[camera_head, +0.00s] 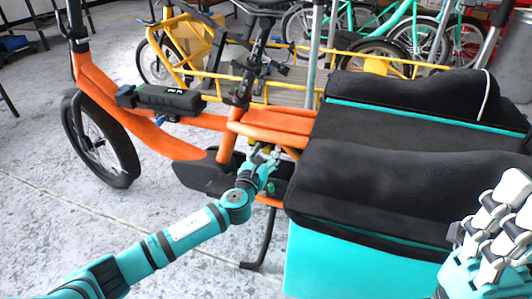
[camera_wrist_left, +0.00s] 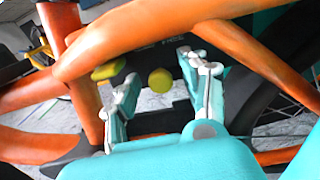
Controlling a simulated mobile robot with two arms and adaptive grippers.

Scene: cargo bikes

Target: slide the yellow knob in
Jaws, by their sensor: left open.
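The yellow knob (camera_wrist_left: 160,80) is a small round olive-yellow disc on a dark part below the orange bike frame in the left wrist view. A second yellow piece (camera_wrist_left: 108,70) is left of it, beside the left finger. My left gripper (camera_wrist_left: 165,72) is open, its two teal-and-white fingers on either side of the round knob in the picture. I cannot tell whether they touch it. In the head view my left gripper (camera_head: 265,162) reaches under the orange frame, and the knob is mostly hidden there. My right gripper (camera_head: 497,215) is at the right edge, its jaws unclear.
The orange cargo bike frame (camera_head: 165,138) runs above and around my left gripper. A teal cargo box (camera_head: 345,262) with a black cover stands to the right. A kickstand (camera_head: 262,240) is below. A yellow bike (camera_head: 215,72) stands behind.

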